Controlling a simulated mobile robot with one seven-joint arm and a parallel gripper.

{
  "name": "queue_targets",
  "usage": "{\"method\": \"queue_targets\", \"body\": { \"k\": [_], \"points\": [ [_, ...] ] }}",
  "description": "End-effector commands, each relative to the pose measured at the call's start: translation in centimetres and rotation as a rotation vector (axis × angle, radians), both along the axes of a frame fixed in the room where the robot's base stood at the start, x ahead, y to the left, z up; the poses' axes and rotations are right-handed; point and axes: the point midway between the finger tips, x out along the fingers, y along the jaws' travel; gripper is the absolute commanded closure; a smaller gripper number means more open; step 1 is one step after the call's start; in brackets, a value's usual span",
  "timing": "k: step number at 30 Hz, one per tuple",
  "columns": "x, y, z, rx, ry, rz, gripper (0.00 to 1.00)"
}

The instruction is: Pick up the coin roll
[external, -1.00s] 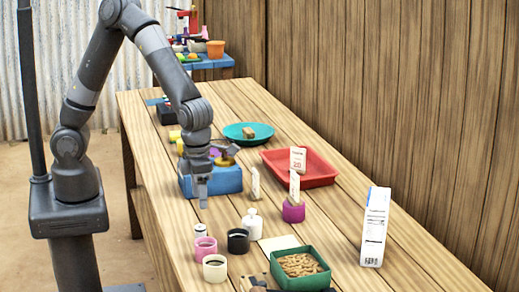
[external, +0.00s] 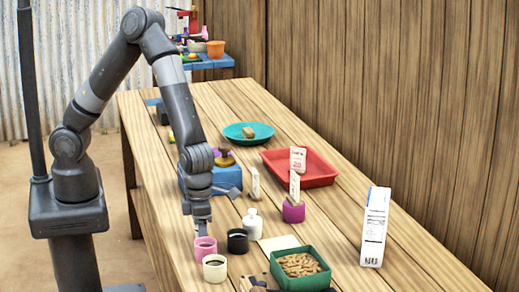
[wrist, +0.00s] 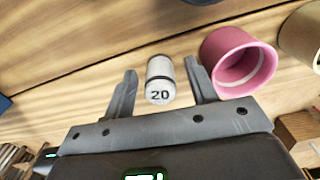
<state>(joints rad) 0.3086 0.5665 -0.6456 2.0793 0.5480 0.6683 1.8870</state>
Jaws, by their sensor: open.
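The coin roll (wrist: 160,78) is a small white cylinder with a dark band and "20" on its end. In the wrist view it lies between the two fingers of my gripper (wrist: 161,70), with a small gap on each side. My gripper is open and points down at the table. In the external view my gripper (external: 201,226) is just behind the pink cup and hides the coin roll.
A pink cup (wrist: 238,62) is close to the right finger; it also shows in the external view (external: 205,249). A white cup (external: 215,270), black cup (external: 238,242), white bottle (external: 252,225) and green tray (external: 302,286) are near. A blue block (external: 228,178) stands behind.

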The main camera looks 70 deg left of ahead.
Motion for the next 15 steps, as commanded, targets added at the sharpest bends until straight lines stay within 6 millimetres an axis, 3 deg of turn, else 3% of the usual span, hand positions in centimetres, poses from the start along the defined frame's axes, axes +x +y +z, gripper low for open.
{"method": "queue_targets", "body": {
  "k": [7,15],
  "points": [
    [0.01,0.0,-0.16,0.0,-0.001,0.001,0.48],
    [0.01,0.0,-0.14,0.0,-0.001,0.001,0.7]
  ]
}}
